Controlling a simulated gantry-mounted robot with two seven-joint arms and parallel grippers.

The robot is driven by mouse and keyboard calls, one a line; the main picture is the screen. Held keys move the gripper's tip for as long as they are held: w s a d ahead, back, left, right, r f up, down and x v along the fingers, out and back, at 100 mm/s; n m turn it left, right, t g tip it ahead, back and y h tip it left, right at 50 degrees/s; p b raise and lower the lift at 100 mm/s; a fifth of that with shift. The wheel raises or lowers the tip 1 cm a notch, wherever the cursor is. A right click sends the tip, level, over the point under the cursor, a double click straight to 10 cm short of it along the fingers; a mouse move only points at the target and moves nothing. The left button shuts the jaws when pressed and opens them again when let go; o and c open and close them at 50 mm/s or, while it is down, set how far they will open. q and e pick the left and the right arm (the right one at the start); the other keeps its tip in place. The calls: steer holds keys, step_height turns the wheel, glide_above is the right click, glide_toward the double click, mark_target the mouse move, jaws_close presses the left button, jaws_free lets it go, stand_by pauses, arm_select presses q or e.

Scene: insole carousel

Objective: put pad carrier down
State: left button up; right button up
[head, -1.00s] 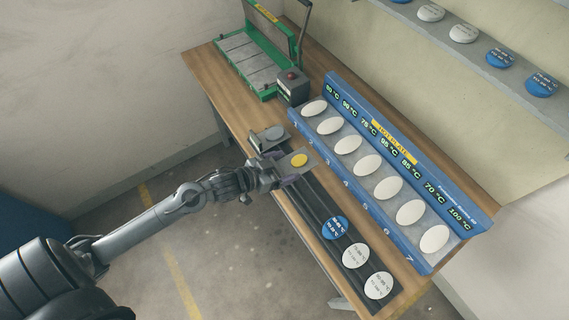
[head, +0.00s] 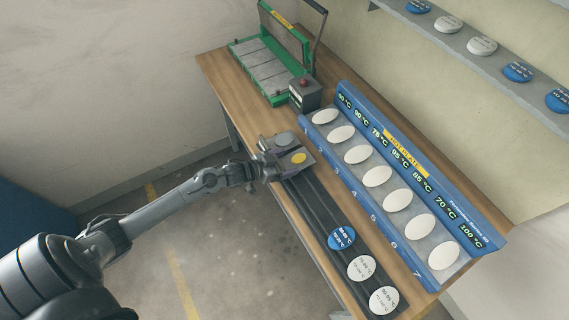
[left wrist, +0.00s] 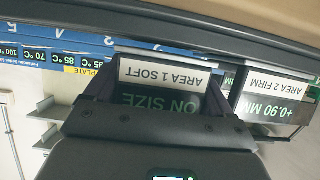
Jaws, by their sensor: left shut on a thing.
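My left gripper (head: 275,166) is shut on the pad carrier (head: 311,158), a dark grey plate with a yellow oval pad (head: 299,158) on top. The carrier is at the far end of the black rail (head: 318,208), beside a second carrier with a grey pad. I cannot tell whether it touches the rail. In the left wrist view the fingers flank a block with an upside-down label, AREA 1 SOFT (left wrist: 163,76). Beside it on the right is a block labelled AREA 2 FIRM (left wrist: 278,81). My right gripper is not in view.
Several discs lie at the rail's near end, one of them blue (head: 341,238). The blue hot plate (head: 432,280) with white oval pads runs alongside. A black box with a red button (head: 305,92) and a green-framed press (head: 282,98) stand beyond on the wooden table (head: 222,72).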

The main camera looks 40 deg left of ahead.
arm_select(q)
steer(key=shift+f, duration=0.25)
steer(key=shift+f, duration=0.1)
steer(key=o, duration=1.1)
steer(key=shift+c, duration=0.2)
steer(key=shift+s+a+r+p, duration=0.1)
steer(key=shift+s+r+p, duration=0.1)
steer(key=shift+r+p, duration=0.15)
steer(key=p+v, duration=0.9)
steer(key=v, duration=0.1)
steer(key=s+d+r+n+g+y, duration=0.1)
steer(key=s+d+r+g+y, duration=0.15)
steer(key=d, duration=0.25)
steer(key=s+d+r+g+y, duration=0.1)
steer(key=s+d, duration=0.2)
steer(key=d, duration=0.2)
steer(key=s+d+r+g, duration=0.5)
steer(key=s+r, duration=0.3)
steer(key=s, duration=0.3)
steer(key=shift+d+n+y+p, duration=0.15)
steer(key=shift+n+y+p, duration=0.2)
steer(key=shift+n+p, duration=0.05)
